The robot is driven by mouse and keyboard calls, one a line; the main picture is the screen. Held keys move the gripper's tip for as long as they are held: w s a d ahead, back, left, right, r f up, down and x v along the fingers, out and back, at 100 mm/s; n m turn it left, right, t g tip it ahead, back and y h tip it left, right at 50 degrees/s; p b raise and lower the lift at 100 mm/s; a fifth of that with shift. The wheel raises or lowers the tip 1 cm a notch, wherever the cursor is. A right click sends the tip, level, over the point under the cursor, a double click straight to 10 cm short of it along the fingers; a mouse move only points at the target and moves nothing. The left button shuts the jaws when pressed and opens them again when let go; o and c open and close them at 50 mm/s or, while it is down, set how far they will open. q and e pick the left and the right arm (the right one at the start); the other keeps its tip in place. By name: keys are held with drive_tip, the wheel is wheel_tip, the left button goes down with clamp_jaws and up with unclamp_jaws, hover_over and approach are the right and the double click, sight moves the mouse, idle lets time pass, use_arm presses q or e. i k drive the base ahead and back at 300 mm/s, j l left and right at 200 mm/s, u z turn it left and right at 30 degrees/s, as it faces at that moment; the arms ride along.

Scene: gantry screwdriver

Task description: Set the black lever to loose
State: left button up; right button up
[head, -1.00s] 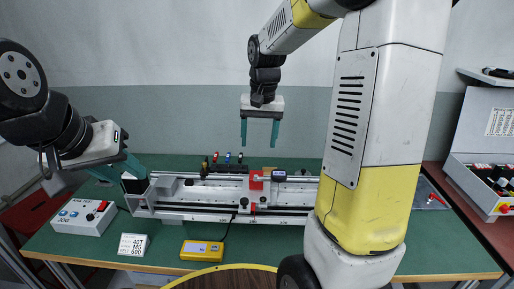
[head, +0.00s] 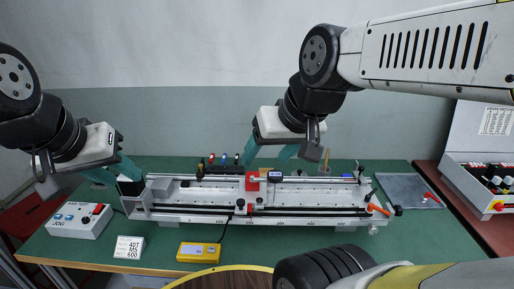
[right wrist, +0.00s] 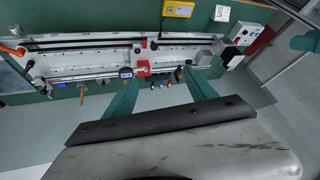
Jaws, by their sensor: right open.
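The long light-grey gantry rail (head: 300,220) lies across the green table. Small black knobs or levers sit on its carriage, one at the front left (head: 240,203) and one right of it (head: 259,202); I cannot tell which is the black lever or how it is set. A red block (head: 252,181) is on the carriage, also in the right wrist view (right wrist: 142,67). My right gripper (head: 268,154) is open and empty, tilted, above the back of the rail near the red block. My left gripper (head: 116,174) is open by the dark block at the rail's left end.
A control box (head: 78,220), a white label card (head: 129,247) and a yellow meter (head: 199,252) stand in front. Several coloured-tip tools (head: 224,160) stand behind the rail. An orange-red handle (head: 378,209) is at the rail's right end. A grey tray (head: 408,188) lies right.

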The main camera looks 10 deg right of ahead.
sight(368, 197)
drive_tip(key=z, duration=1.75)
drive_tip(key=i+l, duration=0.25)
drive_tip(key=l, duration=0.15)
drive_tip(key=i+l, duration=0.25)
drive_tip(key=l, duration=0.15)
drive_tip(key=i+l, duration=0.2)
drive_tip(key=l, duration=0.25)
